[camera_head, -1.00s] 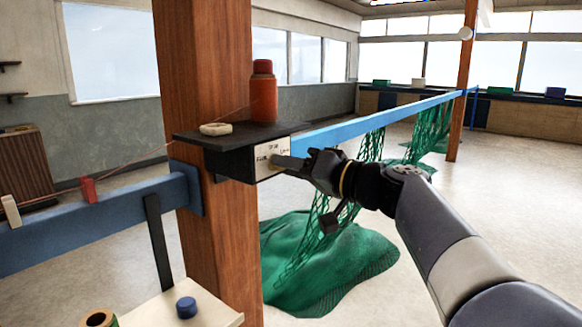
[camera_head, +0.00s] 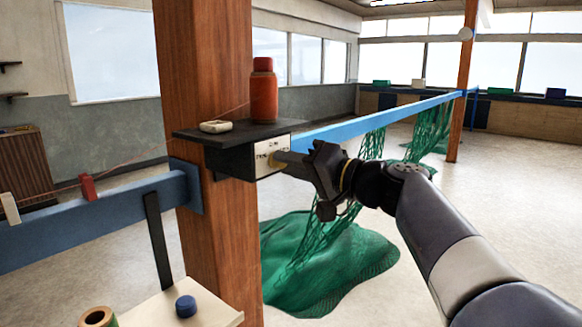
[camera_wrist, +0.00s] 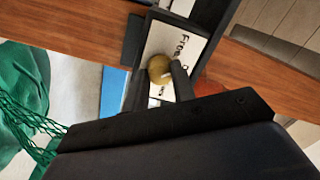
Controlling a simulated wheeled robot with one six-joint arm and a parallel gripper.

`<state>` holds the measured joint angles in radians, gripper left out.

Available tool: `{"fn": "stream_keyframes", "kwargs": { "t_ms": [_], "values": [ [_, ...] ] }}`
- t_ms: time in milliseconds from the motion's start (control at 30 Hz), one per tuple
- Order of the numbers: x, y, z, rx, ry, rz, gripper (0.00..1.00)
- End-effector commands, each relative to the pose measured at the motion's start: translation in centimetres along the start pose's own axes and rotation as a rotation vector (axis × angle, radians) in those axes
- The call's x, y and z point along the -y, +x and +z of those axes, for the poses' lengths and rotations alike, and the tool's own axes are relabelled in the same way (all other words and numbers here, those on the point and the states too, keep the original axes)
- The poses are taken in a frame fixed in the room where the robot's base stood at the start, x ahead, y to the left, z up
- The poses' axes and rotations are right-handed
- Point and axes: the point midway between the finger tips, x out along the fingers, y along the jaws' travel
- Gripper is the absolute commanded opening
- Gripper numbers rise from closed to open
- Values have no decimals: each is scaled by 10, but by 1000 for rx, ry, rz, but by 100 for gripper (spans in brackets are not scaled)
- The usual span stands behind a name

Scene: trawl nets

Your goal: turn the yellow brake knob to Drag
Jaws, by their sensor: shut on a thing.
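The yellow brake knob (camera_wrist: 160,68) is on a white label plate (camera_wrist: 187,44) in the wrist view, with "Free" readable and the other lettering partly covered. My gripper (camera_wrist: 162,78) is shut on the knob, one finger on each side. In the head view my gripper (camera_head: 286,160) reaches from the right to the plate (camera_head: 268,146) on the dark box under a small shelf. Only a sliver of the yellow knob (camera_head: 279,159) shows there. I cannot tell which mark the knob points to.
The dark shelf (camera_head: 228,134) on the wooden post (camera_head: 205,60) carries a red-orange bottle (camera_head: 263,92) and a pale ring-like item (camera_head: 215,127). A blue rail (camera_head: 380,119) runs back to the right. Green net (camera_head: 325,265) lies heaped on the floor below my arm.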

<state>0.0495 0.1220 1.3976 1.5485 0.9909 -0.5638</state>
Motion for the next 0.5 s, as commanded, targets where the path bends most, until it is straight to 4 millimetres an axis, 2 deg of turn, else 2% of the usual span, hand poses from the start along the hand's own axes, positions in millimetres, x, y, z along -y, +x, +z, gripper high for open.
{"fn": "stream_keyframes", "kwargs": {
  "t_ms": [500],
  "values": [
    [1, 0, 0, -12, 478, -9, 2]
  ]
}}
